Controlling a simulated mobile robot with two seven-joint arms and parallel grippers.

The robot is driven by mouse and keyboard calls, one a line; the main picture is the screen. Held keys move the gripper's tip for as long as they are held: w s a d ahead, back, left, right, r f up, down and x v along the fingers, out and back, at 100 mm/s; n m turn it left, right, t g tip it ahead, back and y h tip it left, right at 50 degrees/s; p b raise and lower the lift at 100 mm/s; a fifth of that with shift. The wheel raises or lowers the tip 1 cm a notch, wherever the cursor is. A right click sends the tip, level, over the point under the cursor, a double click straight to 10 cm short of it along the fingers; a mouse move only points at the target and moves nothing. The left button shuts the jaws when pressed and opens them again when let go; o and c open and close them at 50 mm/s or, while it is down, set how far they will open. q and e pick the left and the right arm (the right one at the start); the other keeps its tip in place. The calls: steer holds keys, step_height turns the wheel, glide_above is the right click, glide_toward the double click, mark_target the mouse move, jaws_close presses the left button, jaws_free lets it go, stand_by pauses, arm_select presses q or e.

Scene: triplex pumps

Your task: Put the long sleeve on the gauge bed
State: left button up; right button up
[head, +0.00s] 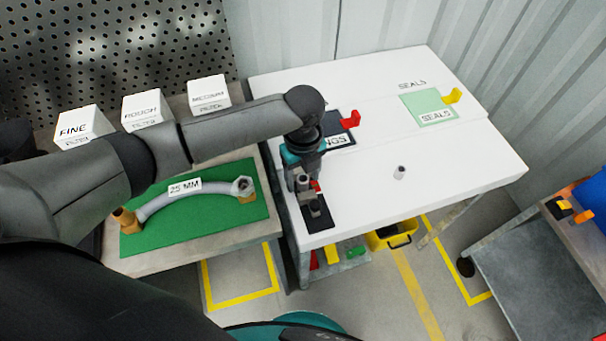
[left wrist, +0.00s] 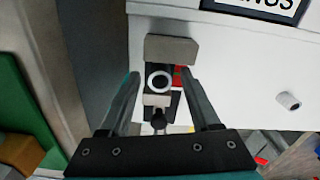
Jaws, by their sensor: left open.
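A pale ring-shaped end of a sleeve (left wrist: 160,81) shows in the left wrist view, between two grey blocks of the gauge on its dark bed (head: 318,220). It seems to stand upright there; its length is hidden in this end-on view. My left gripper (left wrist: 158,76) is open, with one finger on each side of the sleeve and a gap showing. In the head view the left gripper (head: 306,184) is over the bed at the white table's near left. Another small grey sleeve (head: 399,172) stands alone on the table; it also shows in the left wrist view (left wrist: 289,101).
The white table (head: 450,165) is mostly clear. A dark labelled mat (head: 340,142) and a green SEALS mat (head: 430,108), each with a coloured clip, lie farther back. At left, a bench holds filter boxes (head: 147,111) and a curved hose (head: 195,189) on green.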

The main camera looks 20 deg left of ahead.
mark_target(303, 179)
arm_select(q)
steer(key=shift+r, duration=0.1)
step_height(303, 179, up, 12)
steer(key=p, duration=0.3)
